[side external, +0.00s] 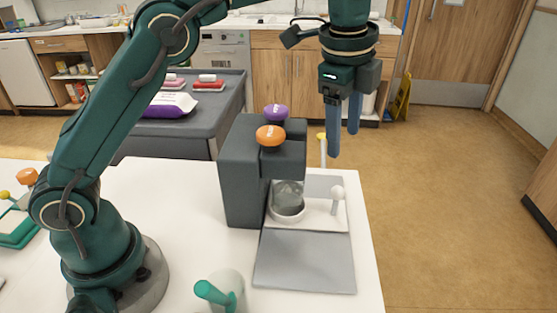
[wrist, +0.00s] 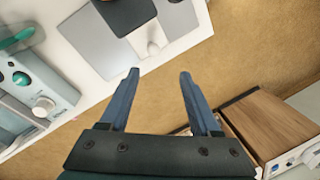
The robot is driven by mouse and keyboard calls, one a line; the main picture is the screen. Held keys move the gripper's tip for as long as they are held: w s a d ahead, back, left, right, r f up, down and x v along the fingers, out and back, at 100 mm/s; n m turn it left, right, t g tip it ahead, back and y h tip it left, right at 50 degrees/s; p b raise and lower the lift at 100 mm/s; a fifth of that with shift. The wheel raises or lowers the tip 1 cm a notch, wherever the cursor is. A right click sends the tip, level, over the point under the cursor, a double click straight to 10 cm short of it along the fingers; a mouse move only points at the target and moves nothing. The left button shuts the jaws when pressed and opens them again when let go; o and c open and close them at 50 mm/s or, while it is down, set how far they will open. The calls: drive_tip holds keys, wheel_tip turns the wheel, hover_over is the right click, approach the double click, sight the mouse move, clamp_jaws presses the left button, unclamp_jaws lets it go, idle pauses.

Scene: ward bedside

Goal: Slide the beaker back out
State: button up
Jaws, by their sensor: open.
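In the wrist view (wrist: 159,72) nothing is between the fingertips.
A grey flat plate (side external: 305,262) lies in front of the dispenser on the white table (side external: 180,200). Orange (side external: 270,135) and purple (side external: 276,112) knobs top the dispenser. A cup with a green handle (side external: 228,290) stands at the front. The table's right edge is close to the plates.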

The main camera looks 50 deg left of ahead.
hover_over(337, 189)
drive_tip(key=s, duration=0.1)
wheel_tip(337, 189, down, 7)
drive_tip(key=shift+w+f, duration=0.25)
drive_tip(key=shift+f, duration=1.05)
drive_tip(key=shift+w+f, duration=0.25)
drive_tip(key=shift+f, duration=1.05)
clamp_jaws()
